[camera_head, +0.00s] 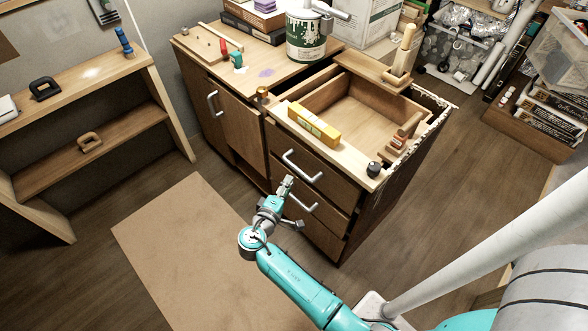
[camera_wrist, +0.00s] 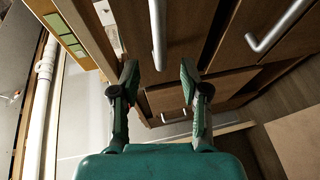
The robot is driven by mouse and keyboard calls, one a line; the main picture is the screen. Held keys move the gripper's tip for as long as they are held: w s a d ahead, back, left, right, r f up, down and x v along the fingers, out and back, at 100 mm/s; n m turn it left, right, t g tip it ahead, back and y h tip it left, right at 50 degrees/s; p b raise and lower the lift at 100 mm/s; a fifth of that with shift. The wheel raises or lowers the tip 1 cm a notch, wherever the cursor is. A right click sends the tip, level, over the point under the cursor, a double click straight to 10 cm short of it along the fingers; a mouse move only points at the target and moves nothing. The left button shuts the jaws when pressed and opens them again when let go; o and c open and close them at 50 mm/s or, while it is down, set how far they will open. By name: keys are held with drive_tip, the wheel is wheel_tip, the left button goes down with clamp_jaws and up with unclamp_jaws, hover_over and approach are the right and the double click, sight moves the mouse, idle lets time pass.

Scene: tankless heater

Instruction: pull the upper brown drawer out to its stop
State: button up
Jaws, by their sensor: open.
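The upper brown drawer (camera_head: 318,172) is in the front of the wooden cabinet, under its pale top edge. Its front looks closed or nearly so. It carries a silver bar handle (camera_head: 302,166). My gripper (camera_head: 287,183) is open in front of the drawers, close to the upper handle in the head view. In the wrist view my gripper (camera_wrist: 158,76) has its two fingers apart, and a silver bar handle (camera_wrist: 158,35) shows in the gap between them. I cannot tell whether the fingers touch the bar. A second handle (camera_wrist: 280,25) lies to the right there.
A lower drawer with its own handle (camera_head: 301,203) sits just below. A yellow level (camera_head: 314,124) lies on the cabinet's front edge, beside an open compartment (camera_head: 347,110). A shelf unit (camera_head: 85,120) stands left. The floor mat (camera_head: 185,245) before the cabinet is clear.

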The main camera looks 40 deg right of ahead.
sight(296, 171)
drive_tip(key=x, duration=0.9)
drive_tip(key=shift+d, duration=0.1)
clamp_jaws()
